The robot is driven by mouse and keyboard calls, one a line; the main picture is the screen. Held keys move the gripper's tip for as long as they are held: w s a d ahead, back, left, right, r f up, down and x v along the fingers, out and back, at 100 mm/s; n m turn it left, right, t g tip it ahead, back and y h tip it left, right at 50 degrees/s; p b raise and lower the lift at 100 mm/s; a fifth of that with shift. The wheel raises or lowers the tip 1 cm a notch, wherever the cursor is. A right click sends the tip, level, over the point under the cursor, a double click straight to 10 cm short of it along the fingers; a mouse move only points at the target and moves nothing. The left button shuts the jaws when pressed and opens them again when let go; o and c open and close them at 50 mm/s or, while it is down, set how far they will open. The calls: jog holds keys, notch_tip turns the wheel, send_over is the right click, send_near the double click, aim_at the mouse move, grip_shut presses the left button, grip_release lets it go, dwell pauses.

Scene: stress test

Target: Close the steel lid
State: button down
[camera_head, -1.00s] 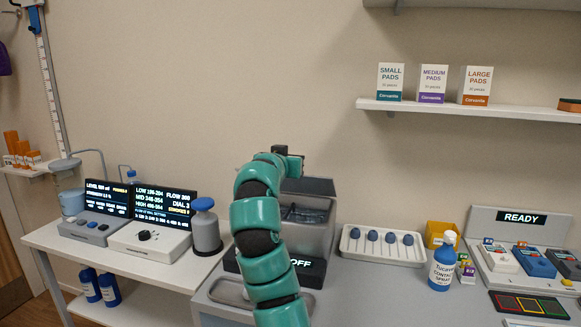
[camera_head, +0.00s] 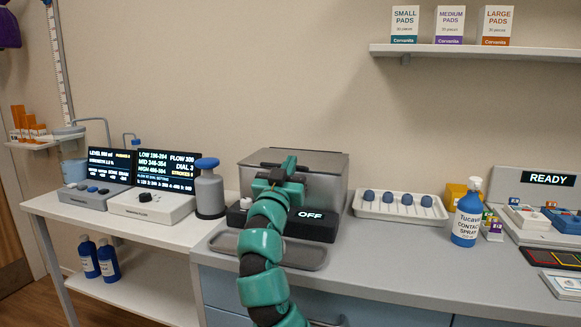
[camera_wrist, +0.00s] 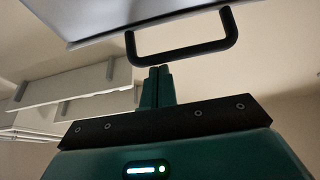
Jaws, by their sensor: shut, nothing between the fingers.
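The steel lid (camera_head: 325,160) tops a grey metal box behind the black unit (camera_head: 315,227) marked OFF. It looks down or nearly down in the head view; my arm hides part of the front edge, so I cannot tell whether a gap is left. In the wrist view the lid (camera_wrist: 125,12) shows at the top with its black bar handle (camera_wrist: 185,55). My gripper (camera_head: 290,163) is at the front of the lid. In the wrist view its fingers (camera_wrist: 159,72) are shut and empty, just below the handle in the picture; contact is unclear.
A grey drip tray (camera_head: 300,258) lies before the unit. A grey pump bottle (camera_head: 208,190) stands left, a white tray of blue-topped pieces (camera_head: 400,207) right, and a blue spray bottle (camera_head: 467,215) further right. A wall shelf (camera_head: 480,50) is above right.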

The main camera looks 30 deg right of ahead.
jog(key=shift+f+b, duration=0.3)
jog(key=shift+f, duration=0.3)
jog(key=shift+r, duration=0.1)
jog(key=s+a+p, duration=0.2)
jog(key=s+a, duration=0.4)
jog(key=a, duration=0.1)
jog(key=shift+s+a+f+p, duration=0.15)
jog(key=shift+f+p, duration=0.25)
jog(key=shift+f, duration=0.05)
